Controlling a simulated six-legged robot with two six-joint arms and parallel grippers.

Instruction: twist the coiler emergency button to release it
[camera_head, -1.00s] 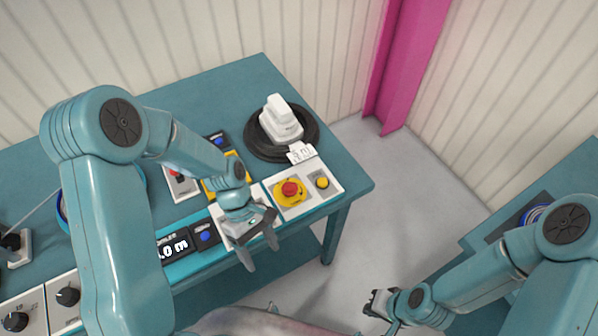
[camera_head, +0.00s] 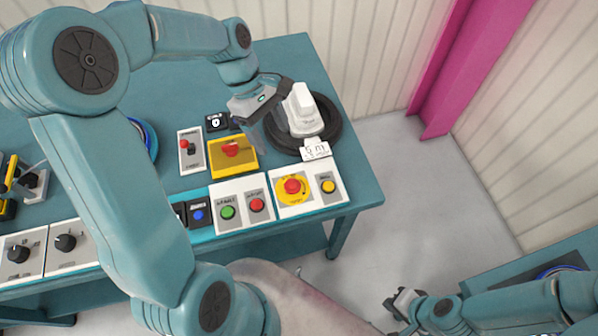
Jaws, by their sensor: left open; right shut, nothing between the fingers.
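A red mushroom button (camera_head: 292,186) sits on a round yellow disc on a white panel at the table's front right. Another red button (camera_head: 231,149) sits on a yellow box further back and left. I cannot read which one is labelled for the coiler. My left gripper (camera_head: 264,132) is open and empty, above the table, pointing down between the yellow box and the black reel base. It appears apart from both red buttons. My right gripper (camera_head: 394,304) is shut and empty, low at the bottom right, away from the table.
A white device (camera_head: 303,112) on a round black base (camera_head: 328,133) stands at the back right, close to my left gripper. Green (camera_head: 227,212) and small red (camera_head: 256,205) buttons and a yellow button (camera_head: 328,186) line the front edge. A pink column (camera_head: 440,90) stands behind.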

